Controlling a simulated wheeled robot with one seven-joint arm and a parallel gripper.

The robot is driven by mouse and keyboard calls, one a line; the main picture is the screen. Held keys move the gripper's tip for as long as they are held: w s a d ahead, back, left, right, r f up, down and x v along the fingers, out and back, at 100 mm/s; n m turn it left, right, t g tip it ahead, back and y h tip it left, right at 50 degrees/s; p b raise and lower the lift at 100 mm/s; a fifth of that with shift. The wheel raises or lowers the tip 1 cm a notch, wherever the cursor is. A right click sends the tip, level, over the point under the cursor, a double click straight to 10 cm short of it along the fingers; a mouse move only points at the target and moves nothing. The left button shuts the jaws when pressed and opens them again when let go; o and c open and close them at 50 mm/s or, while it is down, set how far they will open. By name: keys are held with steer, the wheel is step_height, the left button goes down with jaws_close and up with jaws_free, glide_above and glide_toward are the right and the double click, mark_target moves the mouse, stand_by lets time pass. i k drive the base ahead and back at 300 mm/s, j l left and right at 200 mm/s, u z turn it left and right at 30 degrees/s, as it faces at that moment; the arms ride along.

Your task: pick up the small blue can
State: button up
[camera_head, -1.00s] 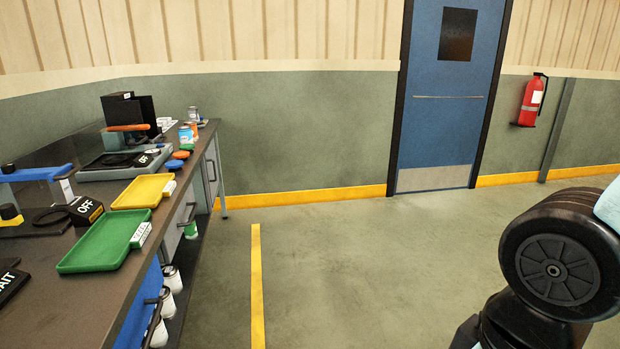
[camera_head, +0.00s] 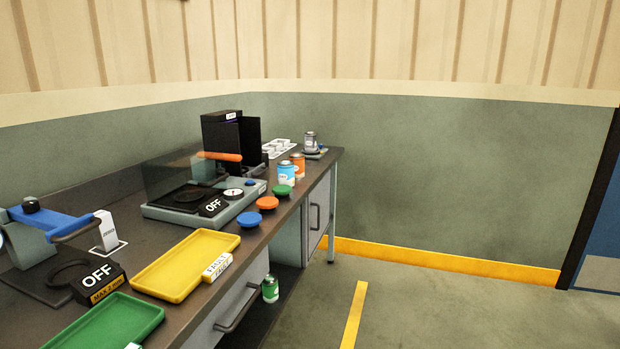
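A small blue can (camera_head: 287,174) with a pale label and light top stands upright on the far part of the workbench (camera_head: 190,232). An orange can (camera_head: 298,164) stands close behind it to the right. A green lid (camera_head: 281,190) lies on the bench just in front of the blue can. My gripper is not in view, so its state does not show.
Orange and blue lids (camera_head: 249,219) lie along the bench edge. Yellow (camera_head: 195,262) and green (camera_head: 108,324) trays lie nearer. A machine with an OFF sign (camera_head: 213,206) stands behind the lids. A green can (camera_head: 270,288) is on the lower shelf. Floor right of the bench is clear.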

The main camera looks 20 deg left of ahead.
mark_target(285, 170)
steer(key=i+u, duration=0.35)
steer(key=i, duration=0.35)
steer(key=i+l+u, duration=0.15)
steer(key=i+u, duration=0.15)
steer(key=i, duration=0.4)
steer(key=i+j+u, duration=0.5)
steer(key=i, duration=0.3)
steer(key=i+j, duration=0.15)
